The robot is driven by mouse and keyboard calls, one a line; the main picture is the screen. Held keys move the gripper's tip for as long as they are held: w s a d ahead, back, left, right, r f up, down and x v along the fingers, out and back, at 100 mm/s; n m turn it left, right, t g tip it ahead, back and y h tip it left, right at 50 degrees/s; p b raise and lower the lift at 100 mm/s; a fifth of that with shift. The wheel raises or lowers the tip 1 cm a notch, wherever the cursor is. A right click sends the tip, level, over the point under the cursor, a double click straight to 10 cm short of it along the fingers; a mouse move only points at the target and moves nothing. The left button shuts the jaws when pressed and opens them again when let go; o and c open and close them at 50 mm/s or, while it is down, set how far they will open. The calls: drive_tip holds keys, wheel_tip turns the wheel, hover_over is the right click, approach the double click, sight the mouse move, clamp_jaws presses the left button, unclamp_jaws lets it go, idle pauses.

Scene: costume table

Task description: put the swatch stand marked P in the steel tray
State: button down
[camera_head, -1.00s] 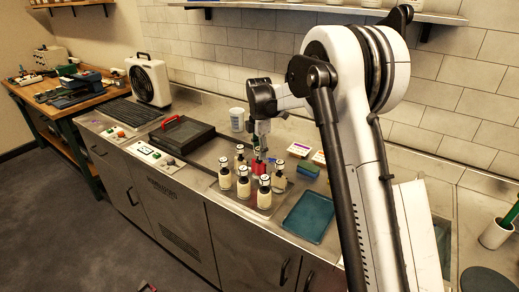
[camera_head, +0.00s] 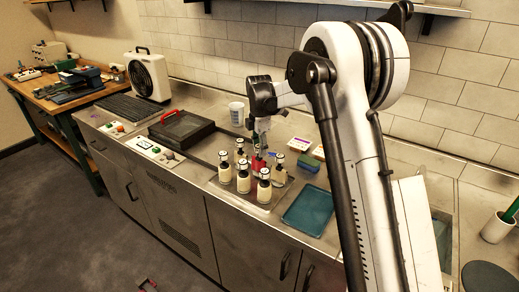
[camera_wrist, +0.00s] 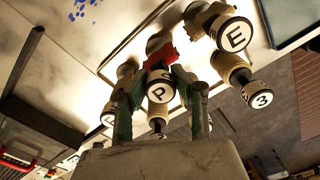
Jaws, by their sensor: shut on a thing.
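The stand marked P (camera_wrist: 160,92) shows its round white top between my fingers in the wrist view. My gripper (camera_wrist: 156,80) is shut on it, with a finger on either side. A red part (camera_wrist: 160,70) shows by the fingertips, and a red body (camera_head: 257,164) shows under my gripper (camera_head: 259,150) in the head view. Stands marked E (camera_wrist: 235,36) and 3 (camera_wrist: 261,99) are close beside it. Several cream stands (camera_head: 243,182) surround the held one. I cannot tell whether its base touches the surface.
A dark case with a red handle (camera_head: 181,133) lies left of the stands. A white cup (camera_head: 236,113) stands behind. A green-blue block (camera_head: 308,163) and small boxes (camera_head: 299,144) lie at the back right. The neighbouring stands leave little room around my gripper.

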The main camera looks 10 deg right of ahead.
drive_tip(key=shift+f+b, duration=0.3)
drive_tip(key=shift+f, duration=0.1)
idle(0.3)
drive_tip(key=c, duration=1)
unclamp_jaws()
drive_tip(key=shift+r, duration=0.15)
drive_tip(key=shift+r+p, duration=1.3)
drive_tip(key=shift+r, duration=2.05)
